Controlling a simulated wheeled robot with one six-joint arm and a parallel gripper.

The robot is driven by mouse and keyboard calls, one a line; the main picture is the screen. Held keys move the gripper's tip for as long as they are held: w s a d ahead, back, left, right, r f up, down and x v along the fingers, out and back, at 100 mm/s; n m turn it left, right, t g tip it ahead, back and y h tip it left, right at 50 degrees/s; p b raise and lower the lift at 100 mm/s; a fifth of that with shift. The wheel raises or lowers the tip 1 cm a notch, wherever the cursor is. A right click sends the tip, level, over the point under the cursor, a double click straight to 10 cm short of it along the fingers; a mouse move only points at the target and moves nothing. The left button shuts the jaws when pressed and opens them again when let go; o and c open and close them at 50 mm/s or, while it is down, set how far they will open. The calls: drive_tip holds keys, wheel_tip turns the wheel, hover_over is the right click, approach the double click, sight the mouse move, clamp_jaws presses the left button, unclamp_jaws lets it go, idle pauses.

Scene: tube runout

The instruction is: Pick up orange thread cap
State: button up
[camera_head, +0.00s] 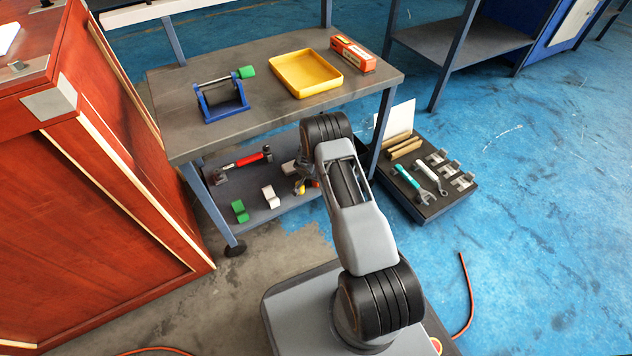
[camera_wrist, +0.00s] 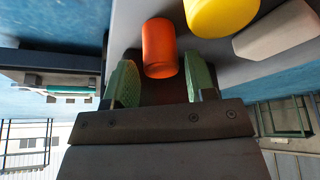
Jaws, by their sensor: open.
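The orange thread cap (camera_wrist: 159,48) is a short cylinder on the lower shelf (camera_head: 254,205) of the cart. In the wrist view it lies between the two green-padded fingers of my gripper (camera_wrist: 163,72), with a gap on either side. The gripper is open and holds nothing. In the head view the cap shows as a small orange patch (camera_head: 316,183), partly hidden by my arm. A yellow cap (camera_wrist: 222,12) sits beside it and also shows in the head view (camera_head: 300,190).
A pale block (camera_wrist: 278,32) lies beyond the yellow cap. On the shelf are a red tool (camera_head: 249,159), a white block (camera_head: 269,196) and a green block (camera_head: 239,211). The cart top (camera_head: 300,111) is overhead; a cart leg (camera_head: 381,131) stands to the right.

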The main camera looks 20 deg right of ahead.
drive_tip(key=shift+b+x, duration=0.65)
drive_tip(key=shift+x, duration=1.3)
drive_tip(key=c, duration=0.7)
drive_tip(key=shift+o, duration=0.2)
drive_tip(key=shift+r, duration=0.15)
drive_tip(key=shift+a+r+p, duration=0.1)
drive_tip(key=shift+r+p, duration=0.3)
drive_tip(key=shift+p, duration=0.1)
wheel_tip(320, 180, up, 7)
drive_tip(key=p, duration=0.3)
drive_tip(key=shift+f, duration=0.15)
drive_tip(key=a, duration=0.6)
drive_tip(key=s+a+p, duration=0.1)
drive_tip(key=a, duration=0.6)
drive_tip(key=s+a+p, duration=0.1)
drive_tip(key=a, duration=0.5)
drive_tip(key=shift+s+a+f, duration=0.1)
drive_tip(key=shift+a+f, duration=0.15)
drive_tip(key=shift+f, duration=0.1)
